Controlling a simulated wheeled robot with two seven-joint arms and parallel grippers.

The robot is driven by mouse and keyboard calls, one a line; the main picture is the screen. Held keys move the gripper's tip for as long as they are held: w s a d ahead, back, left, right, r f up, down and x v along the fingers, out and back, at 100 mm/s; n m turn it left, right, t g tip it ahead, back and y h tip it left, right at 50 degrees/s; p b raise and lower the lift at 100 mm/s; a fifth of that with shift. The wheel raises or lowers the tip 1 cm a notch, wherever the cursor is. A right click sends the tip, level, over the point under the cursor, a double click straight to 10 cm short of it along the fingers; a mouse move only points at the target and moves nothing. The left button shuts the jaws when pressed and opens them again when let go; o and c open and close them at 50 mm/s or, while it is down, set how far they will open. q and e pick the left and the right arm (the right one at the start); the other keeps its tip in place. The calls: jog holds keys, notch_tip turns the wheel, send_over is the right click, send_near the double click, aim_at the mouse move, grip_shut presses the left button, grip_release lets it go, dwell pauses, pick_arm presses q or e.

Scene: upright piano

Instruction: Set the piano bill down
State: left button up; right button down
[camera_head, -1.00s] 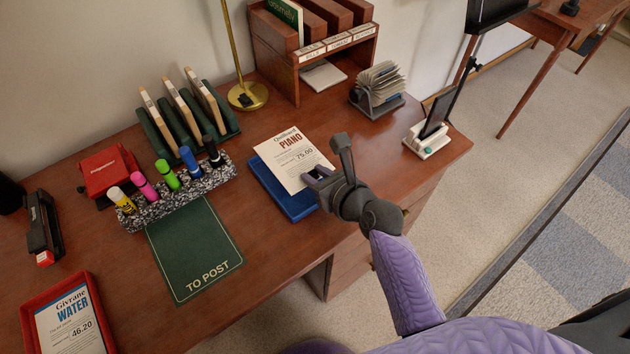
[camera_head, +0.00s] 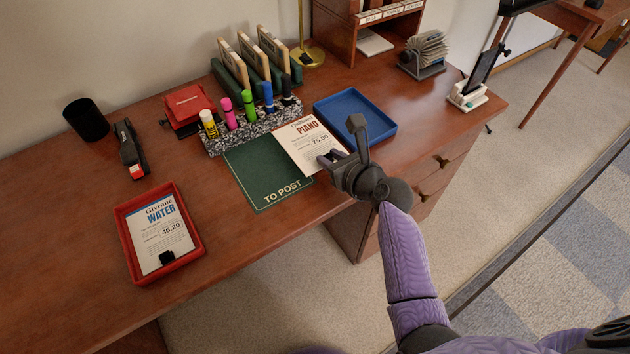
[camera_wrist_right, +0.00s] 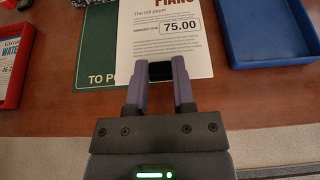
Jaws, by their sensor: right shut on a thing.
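The piano bill (camera_head: 305,143) is a white sheet headed PIANO with 75.00 on it. My right gripper (camera_head: 330,160) is shut on its near edge. In the head view the bill overlaps the right part of the green TO POST mat (camera_head: 252,180); I cannot tell whether it touches the mat. In the right wrist view the bill (camera_wrist_right: 165,40) lies ahead of the fingers (camera_wrist_right: 160,80), covering part of the mat (camera_wrist_right: 97,50). The blue tray (camera_head: 378,107) is empty, to the right of the bill. My left gripper is not in view.
A red tray (camera_head: 193,232) holds the water bill (camera_head: 158,235) with a black clip-like object on it. A speckled pen holder (camera_head: 236,136) with several markers stands behind the mat. A stapler (camera_head: 131,150) and black cup (camera_head: 86,119) are at left.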

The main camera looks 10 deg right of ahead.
aim_at(330, 187)
notch_tip(330, 187, down, 7)
jog(key=b, duration=0.3)
jog(key=shift+r, duration=0.35)
jog(key=shift+f, duration=0.1)
jog(key=c, duration=0.5)
grip_release()
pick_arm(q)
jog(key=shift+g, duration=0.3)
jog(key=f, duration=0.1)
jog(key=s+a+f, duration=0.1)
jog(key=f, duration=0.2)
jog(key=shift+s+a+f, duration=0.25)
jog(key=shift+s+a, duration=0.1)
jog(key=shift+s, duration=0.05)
pick_arm(e)
jog(key=shift+o, duration=0.2)
